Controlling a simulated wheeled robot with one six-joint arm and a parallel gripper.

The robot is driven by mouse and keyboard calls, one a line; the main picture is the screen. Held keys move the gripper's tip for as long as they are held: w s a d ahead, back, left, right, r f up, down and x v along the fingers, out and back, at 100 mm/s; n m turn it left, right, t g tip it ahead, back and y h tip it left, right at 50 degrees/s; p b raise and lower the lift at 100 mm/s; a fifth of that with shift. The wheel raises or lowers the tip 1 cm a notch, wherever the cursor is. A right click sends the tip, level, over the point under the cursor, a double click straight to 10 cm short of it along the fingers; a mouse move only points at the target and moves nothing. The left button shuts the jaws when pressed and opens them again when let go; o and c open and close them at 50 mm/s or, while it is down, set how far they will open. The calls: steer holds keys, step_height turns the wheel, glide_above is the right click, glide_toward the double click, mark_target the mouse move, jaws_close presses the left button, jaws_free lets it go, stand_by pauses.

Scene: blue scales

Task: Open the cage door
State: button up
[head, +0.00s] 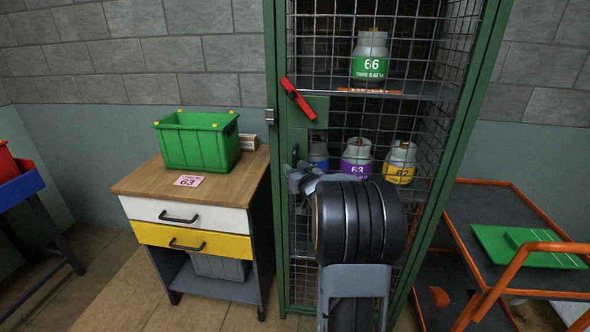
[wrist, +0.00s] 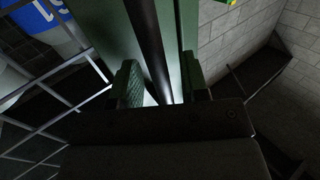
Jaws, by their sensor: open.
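The cage (head: 278,215) is a tall green-framed locker with wire mesh, and its door looks shut in the head view. A red latch lever (head: 298,98) on a green plate sits tilted on the door. A dark upright handle (head: 295,155) is on the door's left edge, partly hidden by my arm. My gripper (head: 300,180) is at the lower end of this handle. In the wrist view, my gripper (wrist: 163,88) is open, with a dark bar (wrist: 150,45), likely the handle, running between its green-padded fingers. I cannot tell whether the fingers touch it.
Inside the cage stand gas cylinders, one labelled 66 (head: 370,56) above, and 63 (head: 357,158) and 62 (head: 401,162) below. A drawer cabinet (head: 133,183) with a green crate (head: 198,143) stands left. An orange-framed cart (head: 480,215) stands right.

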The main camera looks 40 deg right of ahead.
steer(key=shift+w, duration=0.1)
jaws_close()
stand_by(0.4)
